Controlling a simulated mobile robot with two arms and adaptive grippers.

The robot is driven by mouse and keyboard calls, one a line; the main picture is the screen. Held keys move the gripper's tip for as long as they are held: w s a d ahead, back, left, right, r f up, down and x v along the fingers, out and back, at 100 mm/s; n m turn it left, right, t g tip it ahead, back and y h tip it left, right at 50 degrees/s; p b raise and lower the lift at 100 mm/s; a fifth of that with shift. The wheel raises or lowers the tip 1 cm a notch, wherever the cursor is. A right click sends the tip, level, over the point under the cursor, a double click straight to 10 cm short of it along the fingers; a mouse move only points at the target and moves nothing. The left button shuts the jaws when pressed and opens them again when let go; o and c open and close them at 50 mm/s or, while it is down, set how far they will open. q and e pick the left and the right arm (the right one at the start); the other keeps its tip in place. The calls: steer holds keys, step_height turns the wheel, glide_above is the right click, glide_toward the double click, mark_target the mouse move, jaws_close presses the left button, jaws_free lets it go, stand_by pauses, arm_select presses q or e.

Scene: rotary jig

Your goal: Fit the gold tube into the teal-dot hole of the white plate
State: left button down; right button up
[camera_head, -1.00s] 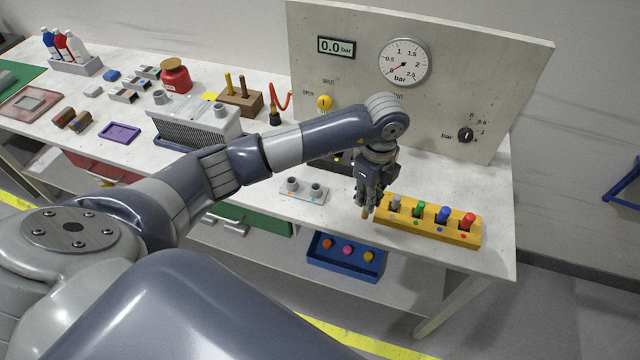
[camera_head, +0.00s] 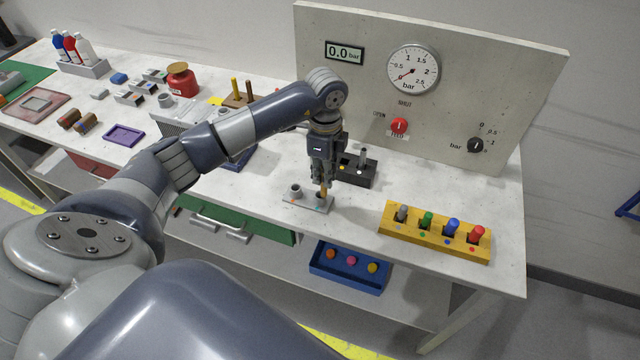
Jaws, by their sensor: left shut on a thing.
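The white plate (camera_head: 306,205) lies near the table's front edge with two raised grey collars. An orange dot marks the left collar and a teal dot (camera_head: 318,210) the right one. My left gripper (camera_head: 323,180) points down over the right collar and is shut on the gold tube (camera_head: 324,189). The tube is about upright, its lower end at the teal-dot collar. I cannot tell whether the end is inside the hole or just above it. My right gripper is not in view.
A yellow block (camera_head: 435,236) with coloured pegs stands to the right. A black block (camera_head: 358,173) with a grey peg is close behind my gripper. The gauge panel (camera_head: 480,90) rises at the back. A blue tray (camera_head: 349,268) sits below the front edge.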

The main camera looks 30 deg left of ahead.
arm_select(q)
steer(key=f+b, duration=0.1)
steer(key=f, duration=0.1)
steer(key=a+f+b, duration=0.1)
steer(key=b, duration=0.1)
steer(key=shift+f, duration=0.4)
steer(key=shift+r, duration=0.1)
steer(key=shift+f, duration=0.2)
steer(key=c, duration=1.6)
jaws_free()
steer(key=shift+c, duration=0.2)
